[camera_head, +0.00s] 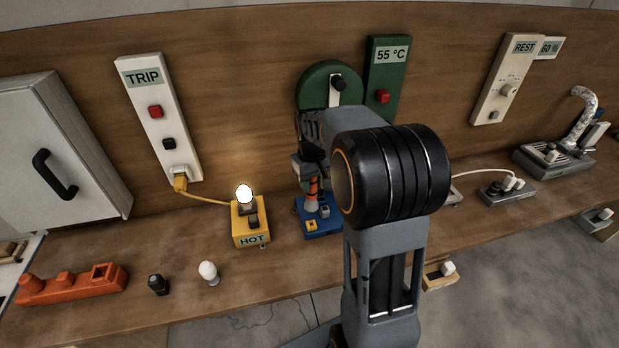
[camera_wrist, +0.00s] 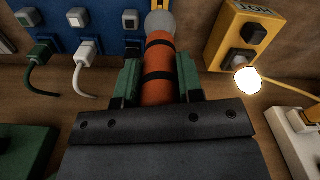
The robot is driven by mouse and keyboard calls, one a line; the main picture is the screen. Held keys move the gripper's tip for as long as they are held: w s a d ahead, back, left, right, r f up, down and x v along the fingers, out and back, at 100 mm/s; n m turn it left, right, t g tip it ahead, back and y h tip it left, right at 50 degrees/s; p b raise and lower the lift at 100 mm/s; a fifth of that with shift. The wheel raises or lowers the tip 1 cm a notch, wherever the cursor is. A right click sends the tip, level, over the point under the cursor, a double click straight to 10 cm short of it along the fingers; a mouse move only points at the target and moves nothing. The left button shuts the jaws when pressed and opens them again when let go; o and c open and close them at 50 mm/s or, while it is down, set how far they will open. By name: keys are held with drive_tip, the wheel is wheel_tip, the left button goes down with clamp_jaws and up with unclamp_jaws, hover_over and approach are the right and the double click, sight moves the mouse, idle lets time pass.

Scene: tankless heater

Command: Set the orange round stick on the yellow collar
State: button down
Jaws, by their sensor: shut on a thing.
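My gripper (camera_wrist: 160,74) is shut on the orange round stick (camera_wrist: 158,88), which has black bands and a pale grey rounded end. The stick also shows upright in the head view (camera_head: 313,186), partly behind my arm, with its pale lower end just above or at the blue box (camera_head: 320,228). I cannot tell if they touch. A small yellow square piece with a dark middle (camera_head: 311,225) sits on the front of the blue box; it may be the yellow collar. I cannot make it out in the wrist view.
The yellow HOT box (camera_head: 250,232) with a lit bulb (camera_head: 244,194) stands left of the blue box. A black knob (camera_head: 158,284), a white knob (camera_head: 208,272) and an orange holder (camera_head: 72,284) are at front left.

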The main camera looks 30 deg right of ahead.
sight(312, 201)
drive_tip(key=shift+s+a, duration=0.1)
drive_tip(key=shift+f, duration=0.15)
drive_tip(key=shift+f+b, duration=2.35)
drive_tip(key=shift+f, duration=1)
drive_tip(key=shift+f+b, duration=0.3)
drive_tip(key=shift+f, duration=0.2)
drive_tip(key=shift+r, duration=0.1)
drive_tip(key=shift+r+p, duration=2.85)
drive_tip(key=shift+r, duration=0.6)
